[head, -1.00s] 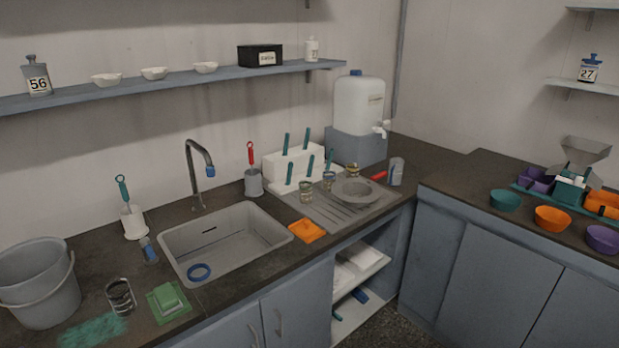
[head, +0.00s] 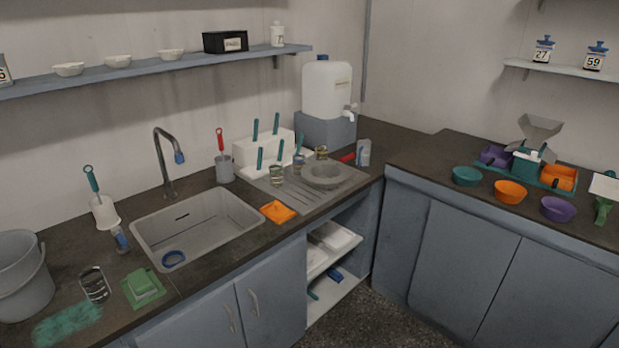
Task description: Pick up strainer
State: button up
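A round grey dish-like thing (head: 324,176) lies on the ribbed drainboard right of the sink; it may be the strainer, but its mesh cannot be made out. A red handle (head: 348,157) shows just behind it to the right; whether the two are joined is unclear. Another red-handled tool (head: 220,142) stands upright in a grey cup (head: 224,169) behind the sink, its lower end hidden. My gripper is not in view.
Glass jars (head: 276,176) and a white rack (head: 262,150) with teal-handled tools crowd the dish. A water container (head: 327,90) stands behind. The sink (head: 198,232) holds a blue ring. Bowls (head: 510,192) stand on the right counter, whose corner stretch (head: 400,150) is clear.

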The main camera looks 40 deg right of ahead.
aim_at(324, 175)
jog(key=z, duration=1.15)
jog(key=k, duration=0.1)
jog(key=u, duration=2.55)
jog(key=k, duration=0.2)
jog(key=u, duration=1.85)
jog(key=k, duration=1.45)
jog(key=z, duration=0.1)
